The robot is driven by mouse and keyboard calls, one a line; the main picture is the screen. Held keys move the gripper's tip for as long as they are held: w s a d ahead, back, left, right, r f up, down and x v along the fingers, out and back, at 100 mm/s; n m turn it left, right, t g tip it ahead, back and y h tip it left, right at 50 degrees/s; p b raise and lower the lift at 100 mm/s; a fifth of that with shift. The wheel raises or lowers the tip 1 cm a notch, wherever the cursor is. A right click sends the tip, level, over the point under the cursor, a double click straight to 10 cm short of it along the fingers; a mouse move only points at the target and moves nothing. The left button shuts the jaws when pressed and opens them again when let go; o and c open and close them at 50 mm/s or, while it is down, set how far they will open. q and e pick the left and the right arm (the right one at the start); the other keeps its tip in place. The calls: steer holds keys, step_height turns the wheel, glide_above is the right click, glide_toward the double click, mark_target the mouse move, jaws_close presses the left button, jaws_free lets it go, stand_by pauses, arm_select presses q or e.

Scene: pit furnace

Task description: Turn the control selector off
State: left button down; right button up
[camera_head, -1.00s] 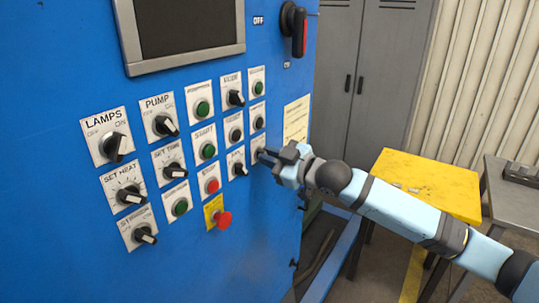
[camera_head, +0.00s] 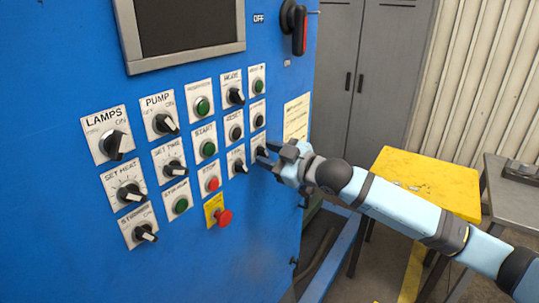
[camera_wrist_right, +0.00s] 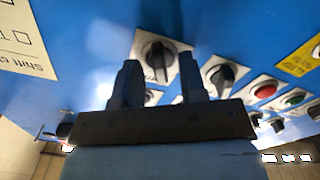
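My right gripper (camera_head: 267,154) is at the right edge of the blue control panel, in front of the lowest plate of the rightmost column. In the right wrist view its two fingers (camera_wrist_right: 161,88) are apart with nothing between them. A black selector knob on a white plate (camera_wrist_right: 158,55) lies just beyond the fingers, roughly in line with the gap. Its label cannot be read, so I cannot confirm it is the control selector. In the head view the gripper partly hides this plate. My left gripper is not in view.
A similar black selector (camera_head: 238,166) is just left of the gripper, near the red stop button (camera_head: 212,184). A red mushroom button (camera_head: 222,217) sticks out lower down. A yellow table (camera_head: 430,180) stands right of the cabinet, behind my right arm.

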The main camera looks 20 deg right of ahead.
steer(key=b+v, duration=0.3)
steer(key=v, duration=1.1)
steer(key=shift+w, duration=0.1)
steer(key=s+a+f+m+h+p, duration=0.2)
steer(key=s+a+f+m, duration=0.1)
steer(key=f, duration=0.8)
steer(key=s+a+f+m+h+p, duration=0.1)
steer(key=s+a+f+m+h, duration=0.15)
steer(key=f, duration=0.85)
steer(key=s+a+f+m+g+h+p, duration=0.2)
steer(key=s+f+m, duration=0.3)
steer(key=s+f, duration=1.2)
steer(key=shift+s+a+g+h, duration=0.45)
steer(key=shift+s+g+h, duration=0.05)
steer(key=shift+g+h, duration=0.15)
